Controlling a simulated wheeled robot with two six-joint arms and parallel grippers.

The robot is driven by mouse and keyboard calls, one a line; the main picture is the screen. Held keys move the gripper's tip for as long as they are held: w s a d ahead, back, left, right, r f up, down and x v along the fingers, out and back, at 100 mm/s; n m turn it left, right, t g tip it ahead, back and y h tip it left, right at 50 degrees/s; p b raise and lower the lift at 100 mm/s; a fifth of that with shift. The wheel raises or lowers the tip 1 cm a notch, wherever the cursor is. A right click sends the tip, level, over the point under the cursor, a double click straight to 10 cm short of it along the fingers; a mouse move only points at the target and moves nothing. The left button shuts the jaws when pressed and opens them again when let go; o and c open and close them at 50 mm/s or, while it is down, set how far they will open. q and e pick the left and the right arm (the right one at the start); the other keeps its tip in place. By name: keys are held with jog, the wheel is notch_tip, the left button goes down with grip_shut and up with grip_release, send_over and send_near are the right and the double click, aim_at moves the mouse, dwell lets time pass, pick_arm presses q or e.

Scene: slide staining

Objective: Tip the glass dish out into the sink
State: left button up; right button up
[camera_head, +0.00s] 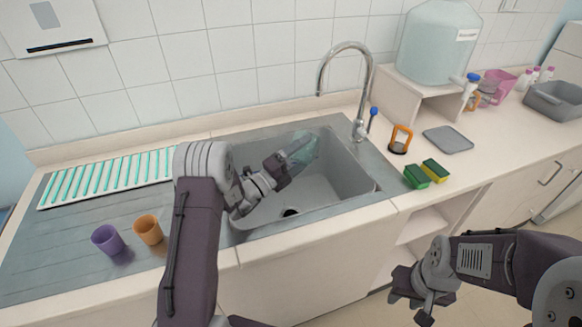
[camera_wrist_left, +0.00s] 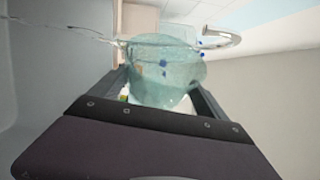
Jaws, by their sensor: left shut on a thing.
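The glass dish (camera_head: 303,148), pale teal and see-through, is held over the sink basin (camera_head: 335,195) near its back wall. My left gripper (camera_head: 289,163) is shut on it. The sink's dark drain (camera_head: 290,212) shows below. My right gripper (camera_head: 412,302) is in front of the counter, empty, its fingers apart.
The tap (camera_head: 350,50) arches behind the basin, close to the dish. A purple cup (camera_head: 107,240) and an orange cup (camera_head: 148,230) stand on the left drainboard.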

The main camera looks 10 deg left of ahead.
pick_arm(q)
jog(key=shift+d, duration=0.15)
jog(key=shift+d+r+n, duration=0.15)
jog(key=shift+n, duration=0.15)
